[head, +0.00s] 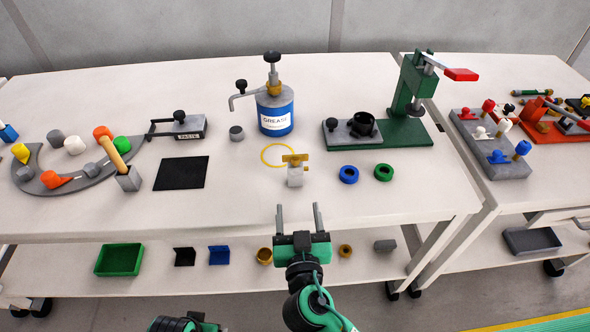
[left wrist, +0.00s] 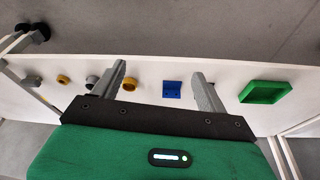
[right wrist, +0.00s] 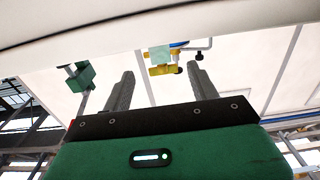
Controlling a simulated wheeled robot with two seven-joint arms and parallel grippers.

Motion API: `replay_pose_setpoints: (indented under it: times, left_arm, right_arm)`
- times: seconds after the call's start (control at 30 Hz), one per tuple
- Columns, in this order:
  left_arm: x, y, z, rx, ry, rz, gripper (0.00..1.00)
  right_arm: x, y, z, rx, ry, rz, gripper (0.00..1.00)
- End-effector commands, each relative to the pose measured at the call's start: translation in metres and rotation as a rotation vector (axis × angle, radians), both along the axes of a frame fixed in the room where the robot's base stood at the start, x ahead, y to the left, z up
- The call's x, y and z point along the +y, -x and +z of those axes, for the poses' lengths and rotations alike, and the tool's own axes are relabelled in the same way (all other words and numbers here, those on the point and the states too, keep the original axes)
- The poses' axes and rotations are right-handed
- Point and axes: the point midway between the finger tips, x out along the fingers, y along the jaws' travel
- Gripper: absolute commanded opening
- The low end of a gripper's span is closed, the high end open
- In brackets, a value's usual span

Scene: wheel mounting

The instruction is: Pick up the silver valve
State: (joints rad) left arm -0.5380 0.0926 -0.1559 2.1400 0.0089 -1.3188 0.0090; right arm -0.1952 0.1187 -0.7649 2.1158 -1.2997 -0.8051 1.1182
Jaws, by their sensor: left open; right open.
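The silver valve (head: 295,175), a small grey block with a brass handle on top, stands upright on the table near its front edge, just in front of a yellow ring mark. My right gripper (head: 299,208) is open and empty, in front of the table edge and apart from the valve. In the right wrist view the brass-and-silver valve (right wrist: 159,56) shows beyond and between the open fingers. My left gripper (left wrist: 153,74) is open and empty in the left wrist view, with the lower shelf behind it. Only part of my left arm shows at the bottom of the head view.
A blue grease pump (head: 275,112) stands behind the valve. A blue ring (head: 348,174) and a green ring (head: 383,172) lie to its right, and a black mat (head: 181,173) to its left. A green press (head: 405,130) stands at back right. The lower shelf holds a green tray (head: 119,260).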

Motion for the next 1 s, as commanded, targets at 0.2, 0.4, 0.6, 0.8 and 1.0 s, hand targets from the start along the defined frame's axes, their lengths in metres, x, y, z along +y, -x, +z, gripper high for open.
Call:
replay_pose_setpoints:
  times: [0.2,0.4,0.6,0.8,1.0]
  left_arm:
    - [-0.001,0.006,-0.025,0.039,-0.004,-0.002,0.76]
    - [0.0,0.006,-0.034,0.047,-0.007,-0.001,0.76]
    - [0.0,0.006,-0.035,0.045,-0.007,-0.001,0.76]
    - [-0.001,0.013,-0.057,0.079,-0.009,-0.002,0.76]
    - [0.0,0.014,-0.066,0.084,-0.011,-0.002,0.76]
  right_arm:
    - [-0.001,-0.041,0.003,-0.001,0.002,-0.002,0.6]
    - [-0.001,-0.063,0.002,0.0,0.001,-0.002,0.6]
    - [-0.001,-0.073,0.004,0.0,0.002,-0.002,0.6]
    - [-0.002,-0.097,0.011,-0.001,0.003,-0.002,0.6]
    - [-0.002,-0.116,0.008,0.0,0.002,-0.002,0.6]
